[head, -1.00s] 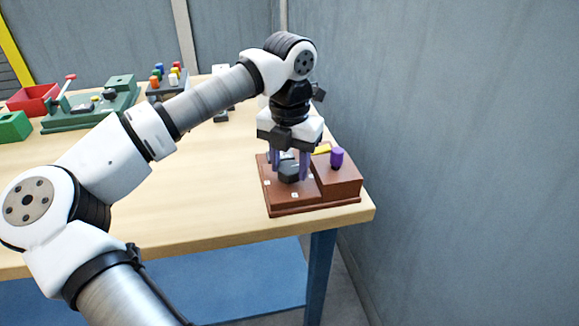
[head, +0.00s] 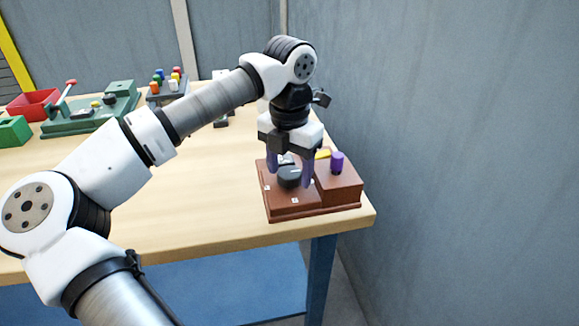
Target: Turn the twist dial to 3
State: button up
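The twist dial (head: 289,178) is a dark grey knob on the lower left part of a reddish-brown box (head: 283,209) at the table's right front corner. Small white marks lie on the box around the dial; their numbers are too small to read. My gripper (head: 290,176) points down over the dial, with one purple finger on its left and one on its right. The fingers look open, with a narrow gap to the dial on the right. The fingers and the gripper body hide part of the dial's back and any pointer on it.
A purple knob (head: 337,162) stands on the raised right part of the box, with a yellow piece (head: 322,154) beside it. A green fixture (head: 92,114), a red bin (head: 34,104) and a block of coloured pegs (head: 166,88) stand at the back left. A grey wall is to the right.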

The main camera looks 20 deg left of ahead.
aim_at(289, 172)
jog(key=shift+o, duration=0.4)
notch_tip(289, 172, up, 14)
dwell(0.3)
jog(key=shift+f, duration=0.15)
